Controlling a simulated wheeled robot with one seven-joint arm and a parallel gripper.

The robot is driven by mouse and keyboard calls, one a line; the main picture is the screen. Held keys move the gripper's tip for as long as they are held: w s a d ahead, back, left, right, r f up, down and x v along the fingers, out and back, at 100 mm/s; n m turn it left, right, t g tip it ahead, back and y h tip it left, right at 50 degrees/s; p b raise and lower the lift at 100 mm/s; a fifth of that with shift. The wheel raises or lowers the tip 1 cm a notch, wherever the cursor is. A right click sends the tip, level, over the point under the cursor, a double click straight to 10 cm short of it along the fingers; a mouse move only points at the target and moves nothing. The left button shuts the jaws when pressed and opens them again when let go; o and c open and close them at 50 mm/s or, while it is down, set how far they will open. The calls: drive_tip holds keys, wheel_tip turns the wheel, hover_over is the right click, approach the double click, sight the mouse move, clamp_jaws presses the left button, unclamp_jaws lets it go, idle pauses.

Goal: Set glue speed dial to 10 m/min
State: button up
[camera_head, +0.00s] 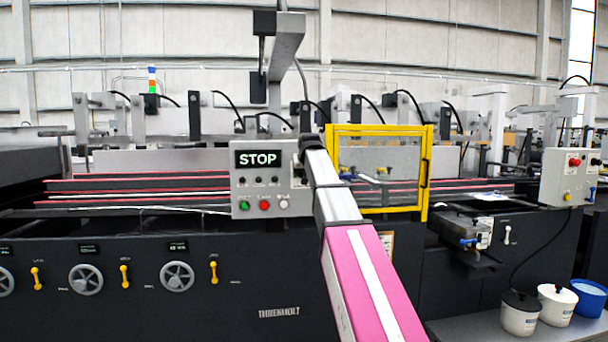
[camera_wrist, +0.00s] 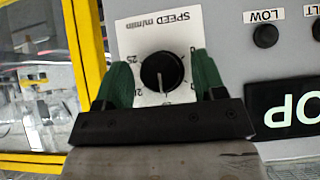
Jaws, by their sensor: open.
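The glue speed dial (camera_wrist: 161,73) is a round black knob on a white plate marked "SPEED m/min", seen upside down in the wrist view. Its white pointer line points down in the picture, toward the scale's middle; the number there is hidden behind my gripper. A "25" shows at left and a "0" at upper right. My gripper (camera_wrist: 163,68) is open, with one green finger on each side of the knob; I cannot tell whether they touch it. In the head view, the control panel (camera_head: 243,188) shows, but my arm hides the dial and gripper.
A display reading "STOP" (camera_head: 259,159) and several buttons sit on the panel left of my arm. A yellow-framed guard (camera_head: 427,172) stands just right of the panel; its frame also shows in the wrist view (camera_wrist: 88,45). Handwheels and yellow levers line the machine's lower front.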

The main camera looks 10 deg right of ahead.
drive_tip(key=c, duration=0.9)
drive_tip(key=h, duration=0.1)
drive_tip(key=n+h, duration=0.1)
drive_tip(key=h, duration=0.1)
drive_tip(key=n+h, duration=0.1)
drive_tip(key=shift+a+f+h, duration=0.15)
drive_tip(key=shift+a+h, duration=0.1)
drive_tip(key=shift+h, duration=0.05)
drive_tip(key=n+t+h, duration=0.1)
drive_tip(key=n+h, duration=0.2)
drive_tip(key=h, duration=0.1)
drive_tip(key=shift+t, duration=0.3)
drive_tip(key=shift+f, duration=0.1)
drive_tip(key=o, duration=0.9)
